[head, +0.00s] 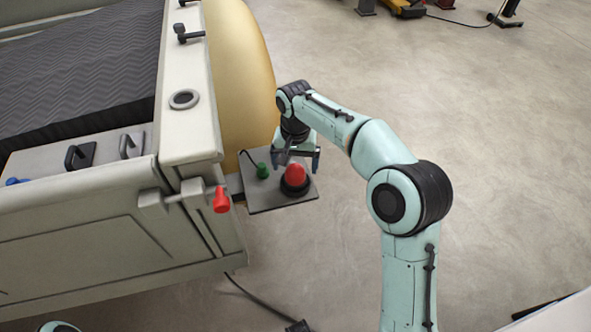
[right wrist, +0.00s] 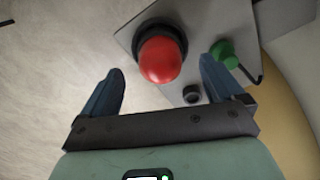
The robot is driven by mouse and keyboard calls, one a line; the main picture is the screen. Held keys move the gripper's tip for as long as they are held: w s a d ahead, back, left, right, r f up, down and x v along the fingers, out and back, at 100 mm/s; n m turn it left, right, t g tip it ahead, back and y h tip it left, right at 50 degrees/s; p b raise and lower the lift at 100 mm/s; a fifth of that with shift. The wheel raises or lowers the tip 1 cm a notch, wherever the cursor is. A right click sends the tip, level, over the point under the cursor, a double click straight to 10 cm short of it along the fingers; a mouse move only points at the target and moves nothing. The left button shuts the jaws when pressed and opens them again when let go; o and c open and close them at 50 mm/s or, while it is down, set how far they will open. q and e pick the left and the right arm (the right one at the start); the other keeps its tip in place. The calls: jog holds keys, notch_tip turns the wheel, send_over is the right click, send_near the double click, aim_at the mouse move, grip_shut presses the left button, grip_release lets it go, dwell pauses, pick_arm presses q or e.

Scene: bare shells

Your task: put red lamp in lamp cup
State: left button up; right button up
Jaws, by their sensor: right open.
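The red lamp (head: 295,173) is a rounded red dome on a grey plate at the trailer's corner. It also shows in the right wrist view (right wrist: 162,60). It sits in a black round cup (head: 295,189), whose dark rim shows around its base; I cannot tell how deep it is seated. My right gripper (head: 296,160) is open and empty, just behind and above the lamp in the head view. In the right wrist view its blue fingers (right wrist: 160,80) are spread, with the lamp between and beyond their tips, apart from both. My left gripper is not in view.
The grey plate (head: 263,200) also carries a green knob (head: 263,171) with a black cable. A small black socket (right wrist: 192,94) is near the lamp. A red-ended handle (head: 221,200) juts from the trailer (head: 80,235). A yellow fender (head: 245,70) is behind. Open floor lies right.

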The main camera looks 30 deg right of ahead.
notch_tip(320, 180, up, 7)
jog(key=shift+r+p, duration=0.2)
jog(key=shift+p, duration=0.6)
jog(key=shift+f, duration=0.1)
